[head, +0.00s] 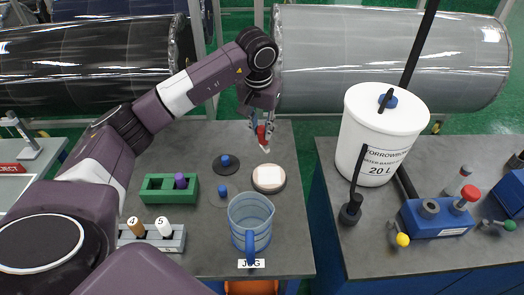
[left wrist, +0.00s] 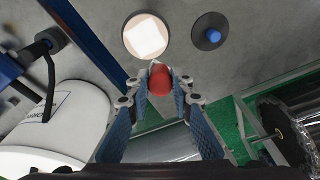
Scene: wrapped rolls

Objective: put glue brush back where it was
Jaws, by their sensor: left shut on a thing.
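My left gripper (head: 262,124) is shut on the red-handled glue brush (head: 262,136), above the back of the grey table. The brush points down with its pale tip lowest. In the left wrist view the red handle (left wrist: 160,80) sits between the two fingers (left wrist: 158,88). Just in front of it on the table is a round dish with a white square pad (head: 269,177); brush and dish look apart. A dark disc with a blue knob (head: 226,161) lies to the left of the dish. My right gripper is not in view.
A blue see-through jug (head: 251,222) stands at the table's front. A green block (head: 168,190) and a grey holder with pegs (head: 152,238) are to the left. A white 20 L bucket (head: 375,140) stands on the right table, across a gap. Wrapped rolls (head: 390,62) lie behind.

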